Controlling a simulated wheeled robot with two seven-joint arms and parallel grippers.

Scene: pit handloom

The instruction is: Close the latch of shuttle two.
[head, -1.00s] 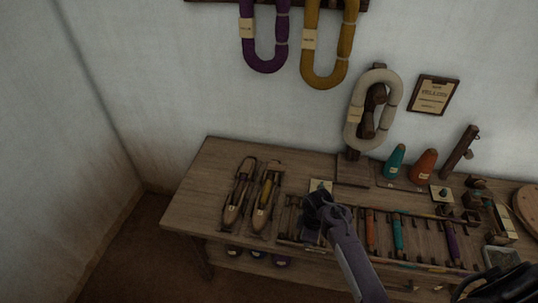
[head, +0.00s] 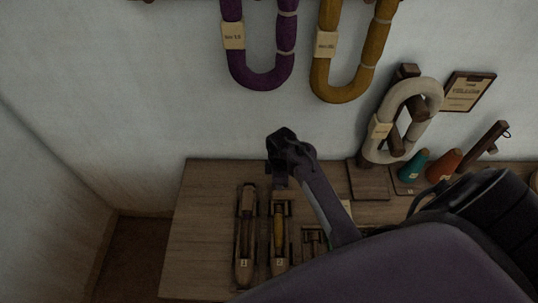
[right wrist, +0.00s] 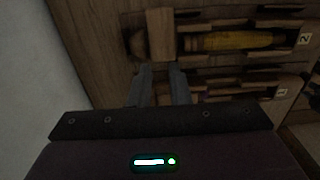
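Shuttle two (head: 279,238), a wooden shuttle with a yellow bobbin, lies on the table beside shuttle one (head: 245,238). My right gripper (head: 281,182) is over the far end of shuttle two and hides that end in the head view. In the right wrist view, the yellow bobbin (right wrist: 230,41) and label 2 show clearly. A pale wooden block (right wrist: 160,36), which looks like the latch, sits at the bobbin's end. My right fingertips (right wrist: 162,70) are slightly apart with nothing between them, just short of the block. Whether they touch it, I cannot tell. My left gripper is out of view.
The table (head: 205,220) is bare left of the shuttles. Teal (head: 412,165) and orange (head: 444,165) cones and a stand with a pale yarn hank (head: 375,150) are at the right. Purple (head: 262,76) and yellow (head: 345,88) hanks hang on the wall. My arm covers the lower right.

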